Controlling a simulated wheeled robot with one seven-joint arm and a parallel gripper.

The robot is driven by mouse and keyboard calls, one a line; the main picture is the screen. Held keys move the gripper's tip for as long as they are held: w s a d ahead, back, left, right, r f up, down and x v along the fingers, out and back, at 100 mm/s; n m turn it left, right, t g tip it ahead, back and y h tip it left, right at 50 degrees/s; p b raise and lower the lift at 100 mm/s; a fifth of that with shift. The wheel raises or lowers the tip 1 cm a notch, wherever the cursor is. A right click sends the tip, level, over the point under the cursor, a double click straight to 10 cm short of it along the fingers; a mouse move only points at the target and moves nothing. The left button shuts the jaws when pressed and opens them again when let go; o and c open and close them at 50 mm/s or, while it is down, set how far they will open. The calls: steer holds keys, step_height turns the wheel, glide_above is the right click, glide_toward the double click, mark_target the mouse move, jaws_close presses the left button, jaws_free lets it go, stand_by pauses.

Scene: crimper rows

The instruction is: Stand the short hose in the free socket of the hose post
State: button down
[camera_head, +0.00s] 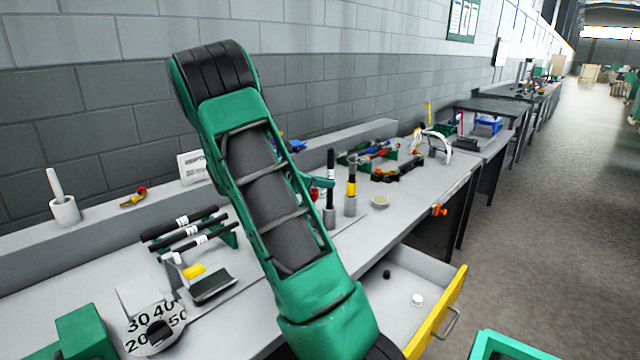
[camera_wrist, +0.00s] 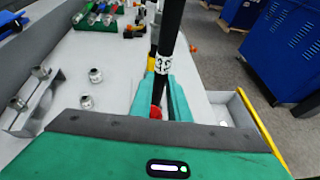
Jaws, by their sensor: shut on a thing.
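My gripper (camera_head: 320,182) is shut on a black hose (camera_head: 331,163) with a white label; the hose is held upright. In the wrist view the two green fingers (camera_wrist: 160,98) clasp this hose (camera_wrist: 170,30) just below its label. A grey cylindrical socket (camera_head: 330,217) shows directly under the hose in the head view; I cannot tell whether the hose end is inside it or above it. Beside it on the right, a black hose with yellow bands (camera_head: 351,172) stands in another grey socket (camera_head: 350,206). My arm hides part of the bench to the left.
Several black hoses (camera_head: 185,230) lie on a rack at the left. An open drawer (camera_head: 450,310) with a yellow front juts out below.

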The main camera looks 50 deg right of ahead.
steer(key=shift+f, duration=0.7)
steer(key=c, duration=1.6)
jaws_free()
steer(key=v, duration=1)
steer(key=shift+w+a+r, duration=0.1)
steer(key=shift+a, duration=0.3)
